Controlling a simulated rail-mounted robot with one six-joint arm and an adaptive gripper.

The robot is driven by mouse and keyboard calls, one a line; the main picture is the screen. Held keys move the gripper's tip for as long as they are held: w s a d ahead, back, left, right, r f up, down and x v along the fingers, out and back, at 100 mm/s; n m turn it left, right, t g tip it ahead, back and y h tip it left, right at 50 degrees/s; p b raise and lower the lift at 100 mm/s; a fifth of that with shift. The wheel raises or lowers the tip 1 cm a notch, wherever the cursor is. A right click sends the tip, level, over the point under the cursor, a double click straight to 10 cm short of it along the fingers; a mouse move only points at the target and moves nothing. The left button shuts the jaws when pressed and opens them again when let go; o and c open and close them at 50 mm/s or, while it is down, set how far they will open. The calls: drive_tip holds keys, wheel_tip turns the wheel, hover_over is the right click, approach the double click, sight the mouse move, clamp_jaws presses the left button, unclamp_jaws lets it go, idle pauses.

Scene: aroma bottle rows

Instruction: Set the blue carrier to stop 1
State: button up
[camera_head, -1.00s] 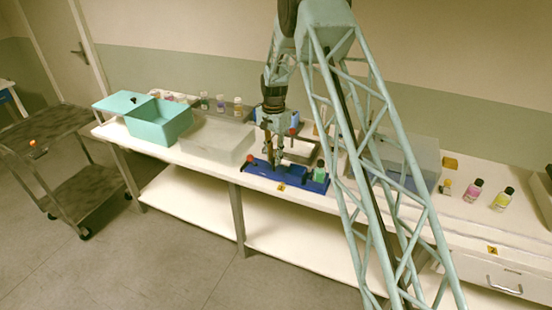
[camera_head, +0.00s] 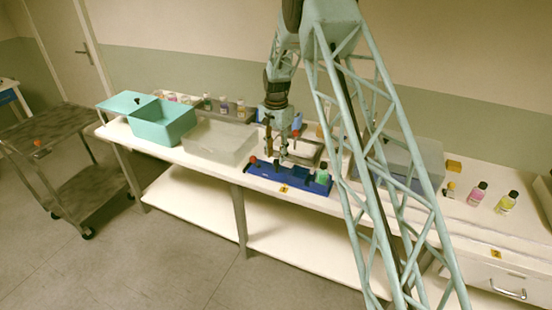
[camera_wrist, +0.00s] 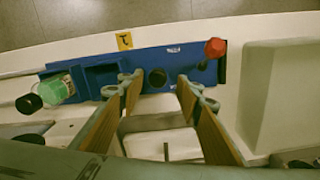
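A long blue fixture (camera_head: 290,178) lies along the front of the bench, with a red knob at its left end and a green-capped bottle (camera_head: 322,174) at its right. In the wrist view the fixture (camera_wrist: 190,75) shows a raised blue socket (camera_wrist: 100,76), a black round knob (camera_wrist: 157,78), the red knob (camera_wrist: 215,47) and the green-capped bottle (camera_wrist: 53,91). I cannot tell which part is the carrier. My gripper (camera_wrist: 160,92) is open above the fixture, its fingers either side of the black knob in view and apparently empty. A yellow tag (camera_wrist: 124,40) lies by the fixture's edge.
A clear bin (camera_head: 215,140) and a teal box (camera_head: 160,124) stand to the left. A grey translucent box (camera_head: 415,160) stands to the right, with bottles (camera_head: 478,192) beyond it. More bottles stand at the back left. A dark cart (camera_head: 50,150) is off the bench.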

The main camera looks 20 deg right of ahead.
wheel_tip(320, 180, up, 10)
drive_tip(key=shift+f, duration=0.15)
idle(0.3)
idle(0.4)
drive_tip(key=s+a+r+n+t+b, duration=0.25)
drive_tip(key=s+r+n, duration=0.25)
drive_tip(key=s+r, duration=2.3)
drive_tip(key=s+a+r+n, duration=0.1)
drive_tip(key=s+r+n, duration=0.1)
drive_tip(key=s, duration=0.8)
drive_tip(key=s+a+r+n, duration=0.1)
drive_tip(key=s+r, duration=0.1)
drive_tip(key=s, duration=0.8)
drive_tip(key=s+f+n, duration=0.1)
drive_tip(key=s+f, duration=0.1)
drive_tip(key=s, duration=0.7)
drive_tip(key=s+f+n+t+b, duration=0.1)
drive_tip(key=s+f, duration=0.1)
drive_tip(key=s, duration=0.7)
drive_tip(key=shift+s+f+n, duration=0.25)
drive_tip(key=shift+s+n, duration=0.05)
drive_tip(key=shift+n, duration=0.1)
drive_tip(key=shift+t, duration=0.25)
